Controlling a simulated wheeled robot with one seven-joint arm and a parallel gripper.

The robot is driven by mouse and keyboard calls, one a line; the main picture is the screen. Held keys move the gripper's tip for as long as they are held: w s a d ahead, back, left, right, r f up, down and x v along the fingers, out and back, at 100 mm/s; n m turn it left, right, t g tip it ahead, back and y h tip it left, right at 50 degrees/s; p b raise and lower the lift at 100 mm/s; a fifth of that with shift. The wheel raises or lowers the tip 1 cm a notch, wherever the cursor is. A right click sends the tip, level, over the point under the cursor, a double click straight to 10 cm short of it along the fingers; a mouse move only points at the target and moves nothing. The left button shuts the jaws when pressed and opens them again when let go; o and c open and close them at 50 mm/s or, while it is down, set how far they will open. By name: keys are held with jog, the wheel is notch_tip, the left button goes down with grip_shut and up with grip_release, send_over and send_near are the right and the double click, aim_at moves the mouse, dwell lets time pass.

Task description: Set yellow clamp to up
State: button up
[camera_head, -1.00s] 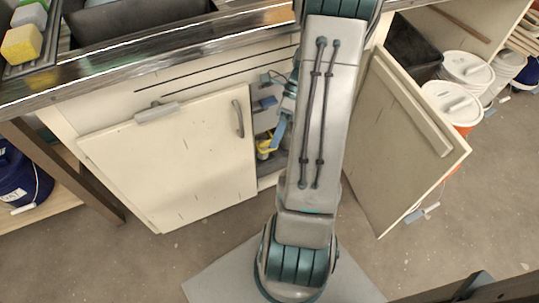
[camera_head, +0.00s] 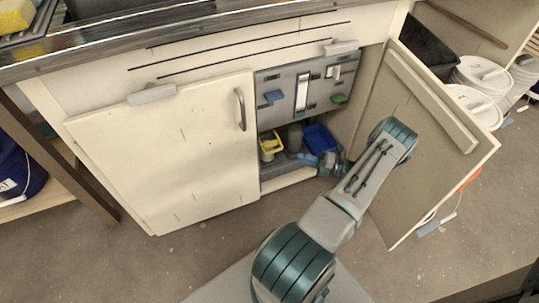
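Inside the open cabinet is a grey panel (camera_head: 285,80) with a blue handle (camera_head: 273,96), a white upright bar (camera_head: 302,92) and a green handle (camera_head: 339,99). I cannot make out a yellow clamp on this panel. The only yellow thing in the cabinet is a yellow-rimmed object (camera_head: 270,146) low at the left; whether it is the clamp or a small container I cannot tell. My gripper (camera_head: 312,160) is low in the cabinet opening, right of the yellow object and just below a blue bin (camera_head: 320,138). Its fingers are too small to read.
The left cabinet door (camera_head: 170,160) is closed. The right door (camera_head: 425,150) stands open beside my arm. A grey cylinder (camera_head: 295,137) stands between the yellow object and the blue bin. White-lidded buckets (camera_head: 478,105) stand at the right. The floor in front is clear.

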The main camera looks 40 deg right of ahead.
aim_at(274, 151)
jog(key=w+a, duration=0.2)
jog(key=w, duration=0.1)
jog(key=w+a+f+m+t+h+b, duration=0.1)
jog(key=w+a, duration=0.1)
jog(key=w, duration=0.2)
jog(key=w+a+f+m+t+b, duration=0.1)
jog(key=w+a, duration=0.1)
jog(key=w, duration=0.2)
jog(key=shift+h, duration=0.4)
jog(key=shift+r, duration=0.1)
grip_shut()
jog(key=shift+r, duration=0.1)
